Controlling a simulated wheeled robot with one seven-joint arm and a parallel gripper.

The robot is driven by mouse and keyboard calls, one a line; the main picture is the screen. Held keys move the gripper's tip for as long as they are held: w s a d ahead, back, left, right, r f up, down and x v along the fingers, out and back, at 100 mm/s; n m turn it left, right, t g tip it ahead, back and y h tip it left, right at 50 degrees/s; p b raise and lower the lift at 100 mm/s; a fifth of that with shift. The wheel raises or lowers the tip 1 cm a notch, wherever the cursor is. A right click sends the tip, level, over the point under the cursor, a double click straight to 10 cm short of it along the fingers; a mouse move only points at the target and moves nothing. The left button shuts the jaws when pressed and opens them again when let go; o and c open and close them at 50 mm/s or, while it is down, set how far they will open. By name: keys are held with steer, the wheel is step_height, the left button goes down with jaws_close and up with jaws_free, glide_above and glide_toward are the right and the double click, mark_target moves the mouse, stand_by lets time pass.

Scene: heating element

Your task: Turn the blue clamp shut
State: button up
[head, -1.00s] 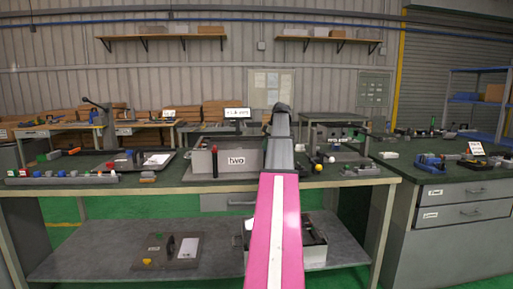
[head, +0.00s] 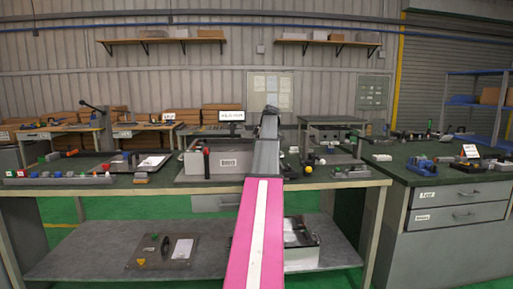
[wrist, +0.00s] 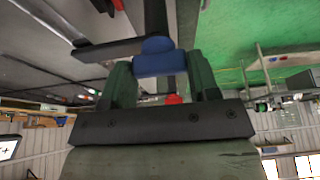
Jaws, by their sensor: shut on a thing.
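My gripper (wrist: 160,72) shows upside down in the wrist view. Its two dark green fingers are closed on either side of a blue block-like part with a rounded top, the blue clamp (wrist: 160,62). A dark rod (wrist: 155,20) runs from the clamp towards the top of the picture, and a dark flat bar (wrist: 115,50) lies beside it. In the head view my pink and grey arm reaches over the middle of the bench, and its far end hides the gripper and the clamp. I cannot tell how far the clamp is turned.
The green-topped bench (head: 340,182) carries a grey labelled box (head: 200,166) left of my arm and a rail of coloured parts (head: 60,179) at far left. A small screen (head: 231,116) stands behind. A drawer cabinet (head: 450,205) is at right. A lower shelf (head: 90,262) holds a plate.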

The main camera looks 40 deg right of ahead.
steer(key=o, duration=1.3)
steer(key=shift+r, duration=0.1)
steer(key=v, duration=1)
steer(key=shift+d+r, duration=0.2)
steer(key=shift+s+f, duration=0.1)
